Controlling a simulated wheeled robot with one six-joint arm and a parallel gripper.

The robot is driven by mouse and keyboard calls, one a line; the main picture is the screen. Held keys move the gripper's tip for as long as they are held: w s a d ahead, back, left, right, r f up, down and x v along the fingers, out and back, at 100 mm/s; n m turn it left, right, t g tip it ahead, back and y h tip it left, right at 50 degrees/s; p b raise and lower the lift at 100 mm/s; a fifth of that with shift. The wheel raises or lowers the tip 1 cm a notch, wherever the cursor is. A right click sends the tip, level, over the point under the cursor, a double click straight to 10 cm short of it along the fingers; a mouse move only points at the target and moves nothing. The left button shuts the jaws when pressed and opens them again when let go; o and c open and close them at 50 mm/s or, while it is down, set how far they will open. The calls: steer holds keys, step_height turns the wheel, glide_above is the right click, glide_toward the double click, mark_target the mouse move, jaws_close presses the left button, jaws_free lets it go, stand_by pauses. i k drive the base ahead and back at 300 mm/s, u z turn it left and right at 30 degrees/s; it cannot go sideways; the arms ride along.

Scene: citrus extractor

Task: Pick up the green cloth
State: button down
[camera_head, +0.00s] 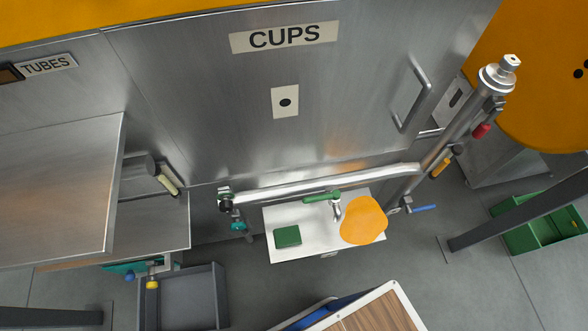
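The green cloth (287,236) appears as a small, dark green folded rectangle. It lies flat on the left part of a white shelf (285,257), below the steel cabinet front. Nothing covers it from this view. My gripper is not in view, so its opening and its distance from the cloth do not show.
An orange rounded piece (363,220) and a green-handled valve (321,197) are right of the cloth. A steel pipe (330,184) runs above the shelf. A grey bin (190,300) stands at lower left, a green crate (540,232) at right. Grey floor shows below the shelf.

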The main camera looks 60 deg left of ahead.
mark_target(289, 236)
steer(key=k, duration=0.45)
steer(key=z, duration=0.8)
steer(key=i, duration=0.75)
steer(key=u, duration=2.55)
steer(key=k, duration=1.05)
steer(key=u, duration=0.75)
